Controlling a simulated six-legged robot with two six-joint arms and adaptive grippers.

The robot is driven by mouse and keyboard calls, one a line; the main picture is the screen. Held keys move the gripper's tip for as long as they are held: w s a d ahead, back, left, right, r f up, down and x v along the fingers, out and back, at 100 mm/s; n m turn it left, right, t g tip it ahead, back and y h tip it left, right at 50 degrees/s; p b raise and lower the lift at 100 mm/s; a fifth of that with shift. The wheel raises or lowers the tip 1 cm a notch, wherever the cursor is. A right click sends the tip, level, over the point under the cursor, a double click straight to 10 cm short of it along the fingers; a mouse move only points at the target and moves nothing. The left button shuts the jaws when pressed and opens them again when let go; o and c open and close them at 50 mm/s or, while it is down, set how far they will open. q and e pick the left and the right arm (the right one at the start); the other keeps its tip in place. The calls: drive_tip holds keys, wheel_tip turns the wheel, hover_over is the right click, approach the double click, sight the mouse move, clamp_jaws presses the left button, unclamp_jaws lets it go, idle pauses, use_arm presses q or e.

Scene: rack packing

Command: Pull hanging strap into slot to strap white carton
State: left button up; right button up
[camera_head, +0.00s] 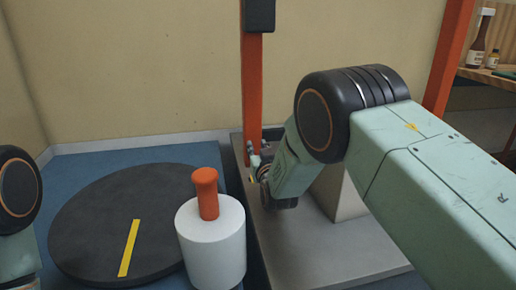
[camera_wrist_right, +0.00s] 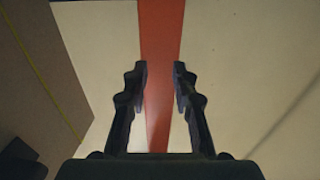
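The orange-red strap (camera_head: 252,90) hangs in front of the wall from a dark block (camera_head: 259,14) at the top of the head view. My right gripper (camera_head: 252,155) is at its lower part, above the grey platform's left edge. In the right wrist view the right gripper (camera_wrist_right: 160,70) is open. The strap (camera_wrist_right: 161,30) shows between and behind its fingers; I cannot tell whether they touch it. A pale beige carton (camera_head: 347,196) stands on the platform, mostly hidden by my right arm. The slot cannot be made out. My left gripper is out of view.
The grey platform (camera_head: 335,257) has bare room in front of the carton. To the left are a black round disc (camera_head: 90,225) with a yellow strip and a white cylinder (camera_head: 211,245) with an orange knob (camera_head: 206,192). A shelf with bottles (camera_head: 480,40) is at the far right.

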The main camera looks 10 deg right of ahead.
drive_tip(key=shift+s, duration=0.1)
drive_tip(key=s, duration=1.1)
drive_tip(key=shift+s, duration=0.4)
